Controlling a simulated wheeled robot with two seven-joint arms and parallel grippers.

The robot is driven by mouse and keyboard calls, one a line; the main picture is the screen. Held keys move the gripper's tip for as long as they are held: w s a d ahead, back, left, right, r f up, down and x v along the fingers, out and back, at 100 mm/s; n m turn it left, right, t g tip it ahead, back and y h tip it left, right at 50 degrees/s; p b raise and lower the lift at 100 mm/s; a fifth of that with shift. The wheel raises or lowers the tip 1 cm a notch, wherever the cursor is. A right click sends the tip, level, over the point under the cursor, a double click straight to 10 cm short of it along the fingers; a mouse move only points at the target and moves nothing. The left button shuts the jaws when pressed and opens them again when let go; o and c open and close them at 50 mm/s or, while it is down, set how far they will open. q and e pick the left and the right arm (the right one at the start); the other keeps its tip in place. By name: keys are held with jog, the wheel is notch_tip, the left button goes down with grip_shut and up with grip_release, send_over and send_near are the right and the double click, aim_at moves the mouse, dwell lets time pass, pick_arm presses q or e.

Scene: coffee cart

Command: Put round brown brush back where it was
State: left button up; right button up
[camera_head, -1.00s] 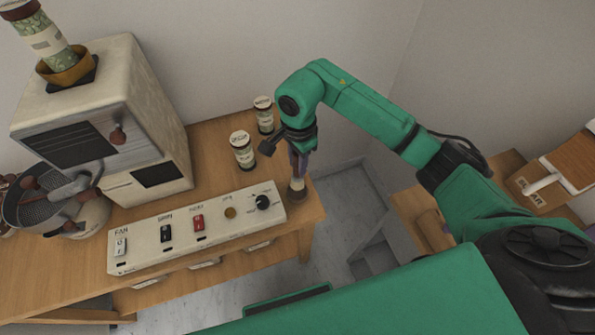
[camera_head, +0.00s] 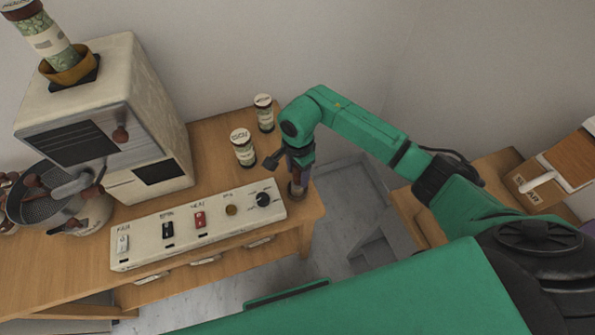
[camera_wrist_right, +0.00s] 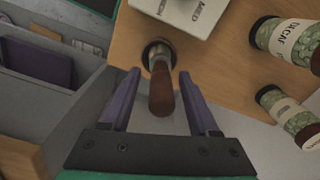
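The round brown brush (camera_wrist_right: 162,95) stands in a dark round ring (camera_wrist_right: 157,50) at the corner of the wooden table. Its brown handle points toward the right wrist camera, and its pale metal collar shows at the ring. What is under the collar is hidden. In the head view the brush (camera_head: 297,189) is at the table's right end, below my right gripper (camera_head: 298,163). In the wrist view my right gripper (camera_wrist_right: 160,76) is open, with one purple finger on each side of the handle and a gap on both sides. My left gripper is not in view.
A white control panel (camera_head: 195,247) with switches and a knob lies close left of the brush. Two labelled jars (camera_head: 243,149) (camera_head: 264,114) stand behind it. A roaster machine (camera_head: 110,120) is at left. The table's right edge is close to the brush.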

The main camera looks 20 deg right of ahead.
jog(key=shift+r, duration=0.1)
notch_tip(320, 180, up, 12)
jog(key=b, duration=0.3)
jog(key=shift+s, duration=0.1)
dwell(0.3)
